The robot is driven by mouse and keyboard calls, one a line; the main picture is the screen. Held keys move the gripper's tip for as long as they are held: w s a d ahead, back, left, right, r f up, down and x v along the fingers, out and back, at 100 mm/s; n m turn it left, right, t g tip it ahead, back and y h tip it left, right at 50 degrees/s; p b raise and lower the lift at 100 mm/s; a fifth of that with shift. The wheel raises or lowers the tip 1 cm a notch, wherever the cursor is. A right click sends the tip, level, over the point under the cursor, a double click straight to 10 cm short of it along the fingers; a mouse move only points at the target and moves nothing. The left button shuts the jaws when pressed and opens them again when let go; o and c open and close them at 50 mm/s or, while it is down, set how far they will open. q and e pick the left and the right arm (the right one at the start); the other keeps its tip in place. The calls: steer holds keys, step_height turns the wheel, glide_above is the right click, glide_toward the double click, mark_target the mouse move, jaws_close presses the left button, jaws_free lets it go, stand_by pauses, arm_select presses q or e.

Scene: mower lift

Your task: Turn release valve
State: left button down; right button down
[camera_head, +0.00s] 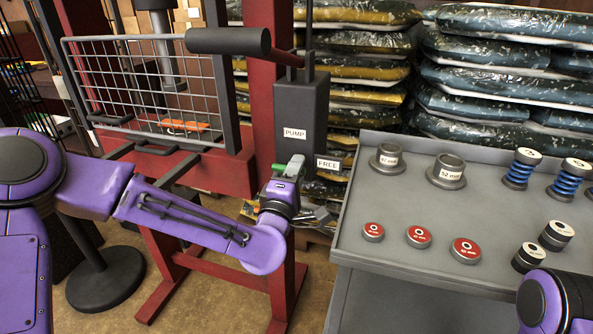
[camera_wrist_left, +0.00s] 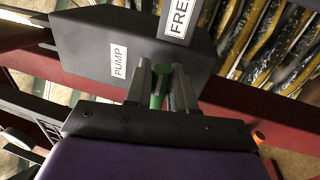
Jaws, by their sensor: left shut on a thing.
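The release valve is a small green handle (camera_wrist_left: 156,98) on the dark grey pump box (camera_wrist_left: 85,45), below the "FREE" label. In the head view the green handle (camera_head: 280,167) shows just above my left gripper (camera_head: 291,172) at the foot of the pump box (camera_head: 298,105). My left gripper (camera_wrist_left: 163,88) is shut on the green handle, with one grey finger on each side of it. Labels "PUMP" (camera_head: 294,132) and "FREE" (camera_head: 328,163) show on and beside the box. My right gripper is not in view; only part of my right arm shows at the lower right.
A red press frame (camera_head: 264,85) with a wire guard (camera_head: 150,85) and a black pump lever (camera_head: 228,40) stands around the box. A grey cart (camera_head: 400,255) with bushings, springs and red-topped discs stands on the right. Stacked bags (camera_head: 510,65) fill the back.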

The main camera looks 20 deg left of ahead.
arm_select(q)
steer(key=shift+f, duration=0.1)
steer(key=c, duration=1.1)
jaws_free()
steer(key=shift+s, duration=0.1)
steer(key=s+f+p, duration=0.2)
steer(key=s+p, duration=0.1)
steer(key=s, duration=0.7)
steer(key=shift+a, duration=0.15)
steer(key=shift+s, duration=0.1)
